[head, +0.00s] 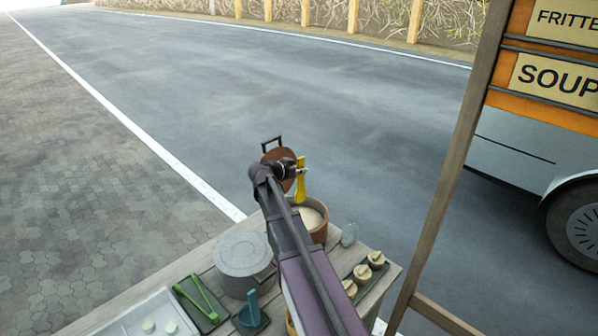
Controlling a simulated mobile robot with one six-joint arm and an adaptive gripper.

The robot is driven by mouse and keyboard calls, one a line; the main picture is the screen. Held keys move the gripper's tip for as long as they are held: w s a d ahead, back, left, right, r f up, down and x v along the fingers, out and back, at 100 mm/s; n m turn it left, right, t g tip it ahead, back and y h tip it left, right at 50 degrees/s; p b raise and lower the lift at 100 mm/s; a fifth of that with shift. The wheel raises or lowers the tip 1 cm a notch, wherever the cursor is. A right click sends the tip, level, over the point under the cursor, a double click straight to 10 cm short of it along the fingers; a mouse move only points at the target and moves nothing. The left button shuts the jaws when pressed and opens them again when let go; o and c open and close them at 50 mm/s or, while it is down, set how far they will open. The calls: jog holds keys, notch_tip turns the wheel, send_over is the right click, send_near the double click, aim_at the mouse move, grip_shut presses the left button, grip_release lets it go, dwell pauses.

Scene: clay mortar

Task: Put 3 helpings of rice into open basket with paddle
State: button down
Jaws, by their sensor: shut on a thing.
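My gripper (299,168) is shut on a yellow paddle (300,188), which hangs roughly upright with its lower end above or at the rim of a brown pot. The pot (319,236) holds pale rice (309,216); my arm covers its left part. I cannot tell whether the paddle touches the rice or carries any. Several small round beige containers (376,259) stand on a dark green tray at the right; I cannot tell whether one is the open basket. A yellowish edge shows beside my arm at the bottom, mostly hidden.
A brown disc (278,160) with a dark handle stands behind my gripper. A grey round lidded vessel (243,262), green tongs (203,298) on a tray, a teal object (252,309) and a clear small item (348,235) are on the table. A wooden post (452,170) rises at right.

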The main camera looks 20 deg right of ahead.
aim_at(300, 202)
jog(key=shift+f, duration=0.15)
notch_tip(300, 202, down, 13)
jog(key=b, duration=1.3)
jog(key=shift+f+b, duration=0.2)
jog(key=shift+b, duration=0.1)
dwell(0.6)
notch_tip(300, 202, up, 11)
jog(key=p, duration=1.1)
jog(key=shift+f, duration=0.1)
dwell(0.5)
jog(key=shift+d, duration=0.1)
